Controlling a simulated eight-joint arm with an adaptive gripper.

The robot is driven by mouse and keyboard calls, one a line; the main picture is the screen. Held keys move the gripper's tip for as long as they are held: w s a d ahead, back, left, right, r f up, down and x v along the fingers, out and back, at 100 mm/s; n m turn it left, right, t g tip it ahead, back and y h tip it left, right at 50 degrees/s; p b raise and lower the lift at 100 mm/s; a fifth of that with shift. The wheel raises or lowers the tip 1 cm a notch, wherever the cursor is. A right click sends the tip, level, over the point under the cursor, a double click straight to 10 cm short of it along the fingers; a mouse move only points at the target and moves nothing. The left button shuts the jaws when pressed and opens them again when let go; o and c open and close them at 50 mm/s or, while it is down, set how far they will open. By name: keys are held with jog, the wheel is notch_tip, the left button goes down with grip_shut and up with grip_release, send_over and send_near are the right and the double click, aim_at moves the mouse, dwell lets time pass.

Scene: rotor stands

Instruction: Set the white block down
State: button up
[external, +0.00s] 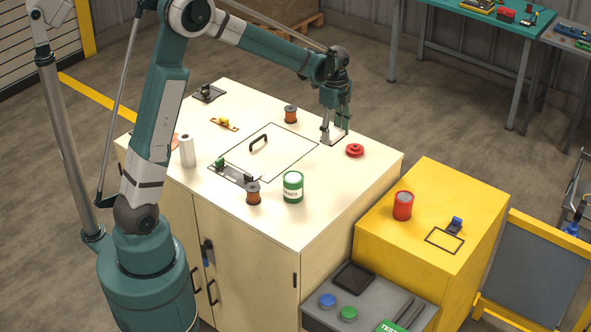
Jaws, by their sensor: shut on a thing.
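My gripper (334,129) is at the back right of the cream cabinet top, pointing down, with its fingertips low over the surface. It is shut on a small pale thing, which looks like the white block (334,134). The fingers hide most of it, and I cannot tell whether it touches the surface. A small dark-outlined patch (341,140) lies at the fingertips.
A dark-outlined panel with a handle (258,142), a green-white can (293,187), another spool (253,194) and a white roll (187,151) are also on the cabinet top (335,200).

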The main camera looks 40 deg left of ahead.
jog(key=shift+w+a+r, duration=0.1)
jog(key=shift+a+r, duration=0.05)
jog(key=shift+a, duration=0.75)
notch_tip(320, 180, down, 4)
jog(key=shift+a+f, duration=0.15)
jog(key=shift+f, duration=0.5)
jog(key=shift+f, duration=0.1)
send_over(328, 171)
jog(key=shift+a+f+p, duration=0.1)
jog(key=shift+f+p, duration=0.3)
jog(key=shift+f, duration=2.45)
jog(key=shift+f, duration=2.05)
jog(key=shift+f, duration=0.1)
